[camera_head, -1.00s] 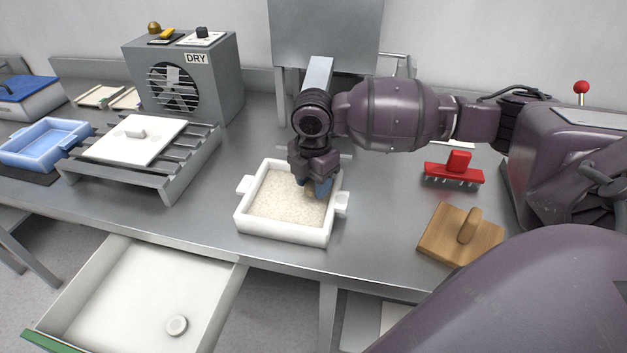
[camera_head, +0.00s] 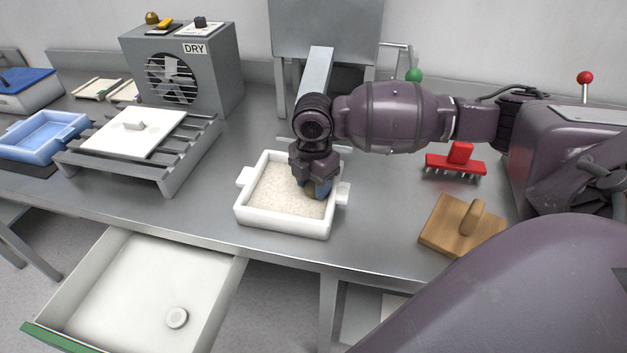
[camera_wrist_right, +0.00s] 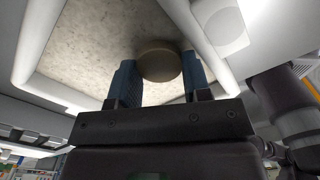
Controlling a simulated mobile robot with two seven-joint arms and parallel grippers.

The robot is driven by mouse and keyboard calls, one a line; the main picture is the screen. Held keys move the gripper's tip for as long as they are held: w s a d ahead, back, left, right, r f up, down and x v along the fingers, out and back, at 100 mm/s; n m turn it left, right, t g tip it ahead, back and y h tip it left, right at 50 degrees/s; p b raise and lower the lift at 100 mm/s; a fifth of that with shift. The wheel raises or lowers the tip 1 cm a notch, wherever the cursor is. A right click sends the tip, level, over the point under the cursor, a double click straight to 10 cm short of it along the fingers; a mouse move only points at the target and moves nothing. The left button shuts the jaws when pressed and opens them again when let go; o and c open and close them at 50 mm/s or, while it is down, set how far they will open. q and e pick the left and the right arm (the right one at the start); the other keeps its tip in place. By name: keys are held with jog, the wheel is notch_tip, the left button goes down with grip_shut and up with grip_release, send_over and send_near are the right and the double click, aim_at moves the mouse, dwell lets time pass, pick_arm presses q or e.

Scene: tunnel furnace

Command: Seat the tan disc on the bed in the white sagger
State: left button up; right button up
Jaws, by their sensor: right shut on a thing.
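The white sagger (camera_head: 283,227) stands on the bench, with a pale grainy bed (camera_head: 280,188) inside. My right gripper (camera_head: 318,188) reaches down into its right half, pointing at the bed. It is shut on the tan disc (camera_head: 310,190), which is mostly hidden by the fingers in the head view. In the right wrist view the disc (camera_wrist_right: 159,64) sits between the two blue fingers, against the bed (camera_wrist_right: 95,38) and inside the sagger's wall (camera_wrist_right: 34,40). I cannot tell whether the disc touches the bed. My left gripper is not in view.
A wooden block with a handle (camera_head: 460,228) and a red rake-like tool (camera_head: 456,163) lie to the right. A slatted rack (camera_head: 185,160) with a white lid (camera_head: 133,136) stands left. An open drawer (camera_head: 90,292) juts out below, holding a small round piece (camera_head: 177,317).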

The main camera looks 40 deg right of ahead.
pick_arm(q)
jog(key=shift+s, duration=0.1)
pick_arm(e)
jog(key=shift+f, duration=0.4)
dwell(0.3)
jog(key=o, duration=1)
notch_tip(320, 180, up, 9)
jog(key=shift+r+p, duration=0.2)
jog(key=shift+p, duration=0.7)
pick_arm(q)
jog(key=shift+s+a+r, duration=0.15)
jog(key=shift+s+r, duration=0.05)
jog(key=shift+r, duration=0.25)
pick_arm(e)
jog(key=shift+r, duration=0.75)
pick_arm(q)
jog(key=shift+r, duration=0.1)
pick_arm(e)
jog(key=shift+s+f, duration=0.1)
